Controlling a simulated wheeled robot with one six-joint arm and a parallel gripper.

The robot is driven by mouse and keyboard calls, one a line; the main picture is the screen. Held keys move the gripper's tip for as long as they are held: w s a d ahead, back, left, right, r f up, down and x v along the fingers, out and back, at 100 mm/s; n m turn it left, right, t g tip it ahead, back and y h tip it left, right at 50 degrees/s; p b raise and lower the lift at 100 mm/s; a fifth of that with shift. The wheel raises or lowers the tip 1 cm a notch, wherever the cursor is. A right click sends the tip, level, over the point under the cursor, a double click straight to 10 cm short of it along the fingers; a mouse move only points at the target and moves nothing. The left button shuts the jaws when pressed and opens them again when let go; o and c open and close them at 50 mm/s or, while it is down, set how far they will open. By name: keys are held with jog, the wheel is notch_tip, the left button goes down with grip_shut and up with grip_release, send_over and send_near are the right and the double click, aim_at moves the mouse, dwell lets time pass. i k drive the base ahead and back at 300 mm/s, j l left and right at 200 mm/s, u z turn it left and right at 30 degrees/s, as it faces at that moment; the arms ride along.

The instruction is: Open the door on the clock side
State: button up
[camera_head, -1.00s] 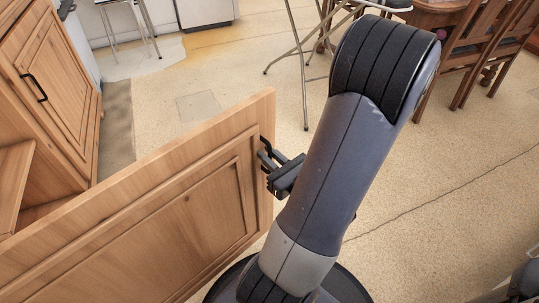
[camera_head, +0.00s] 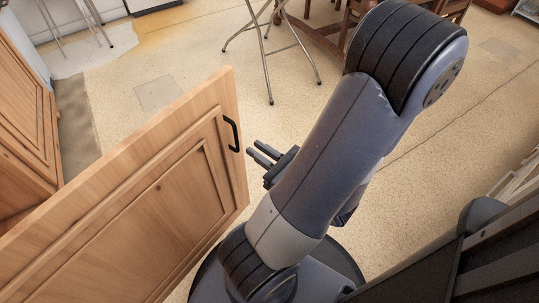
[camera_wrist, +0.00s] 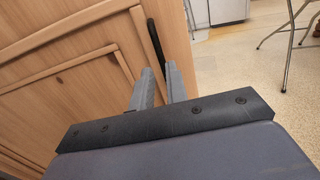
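The wooden cabinet door (camera_head: 150,200) stands swung out from the cabinet, its panelled face toward me. Its black bar handle (camera_head: 232,134) is near the free edge. My gripper (camera_head: 255,153) is just to the right of the handle, with a small gap between them. Its two fingers are apart and nothing is between them. In the wrist view the door (camera_wrist: 75,80) fills the left side. The handle (camera_wrist: 155,42) shows there beyond the open gripper fingers (camera_wrist: 160,80). No clock is in view.
Another wooden cabinet door (camera_head: 22,110), closed, is at the far left. A folding metal stand (camera_head: 268,60) and wooden chairs stand at the back.

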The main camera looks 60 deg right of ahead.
aim_at(130, 227)
jog(key=l+u, duration=0.1)
jog(key=l, duration=0.3)
jog(key=k+l+u, duration=0.1)
jog(key=l, duration=0.35)
jog(key=k+l, duration=0.15)
jog(key=l, duration=0.25)
jog(key=k+l+u, duration=0.15)
jog(key=l, duration=0.25)
jog(key=i, duration=0.05)
